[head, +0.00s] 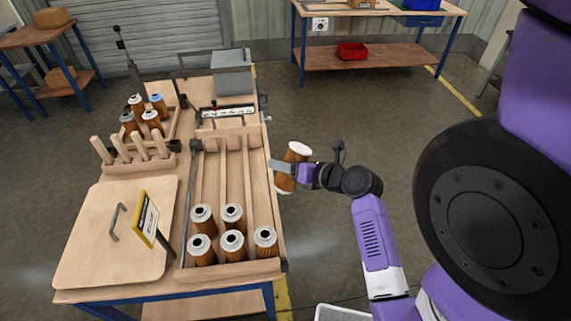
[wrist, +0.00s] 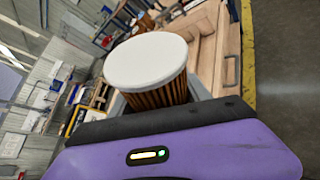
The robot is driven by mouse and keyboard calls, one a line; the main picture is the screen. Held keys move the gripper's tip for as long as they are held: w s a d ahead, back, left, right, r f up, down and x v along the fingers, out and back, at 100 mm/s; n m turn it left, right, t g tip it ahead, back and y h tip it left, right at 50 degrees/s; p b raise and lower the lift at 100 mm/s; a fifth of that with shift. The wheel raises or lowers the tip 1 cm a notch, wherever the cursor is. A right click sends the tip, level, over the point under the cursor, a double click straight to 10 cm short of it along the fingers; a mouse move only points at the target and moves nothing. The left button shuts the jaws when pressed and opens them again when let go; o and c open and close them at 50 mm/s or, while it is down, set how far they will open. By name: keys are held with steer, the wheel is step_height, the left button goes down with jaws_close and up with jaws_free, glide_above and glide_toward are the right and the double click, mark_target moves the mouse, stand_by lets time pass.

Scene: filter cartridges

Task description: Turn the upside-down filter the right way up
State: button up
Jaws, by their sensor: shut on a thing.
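My gripper (head: 288,167) is shut on a filter cartridge (head: 297,151) and holds it in the air just off the right edge of the workbench. The held filter has brown pleats and is tilted. Its plain white end cap, with no hole showing, faces up in the head view. In the wrist view the same filter (wrist: 147,65) shows that white cap large above the gripper, with pleats below it. Several other filters (head: 232,243) stand upright in the front of the wooden tray, each with a dark hole in its top cap. The held filter's other end is partly hidden.
The wooden lane tray (head: 274,215) has empty lanes at its back. Several more filters (head: 151,119) stand in a rack at the back left, beside wooden pegs (head: 140,147). A board with a yellow sign (head: 146,218) lies front left. A grey box (head: 233,73) stands behind.

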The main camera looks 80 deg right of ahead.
steer(key=n, duration=0.6)
steer(key=shift+n, duration=0.4)
steer(key=n+b, duration=0.1)
steer(key=n, duration=0.2)
steer(key=shift+f, duration=0.1)
steer(key=n, duration=0.3)
steer(key=shift+n, duration=0.4)
steer(key=shift+n+b, duration=0.5)
steer(key=shift+n, duration=0.5)
steer(key=n+b, duration=0.1)
steer(key=n, duration=0.4)
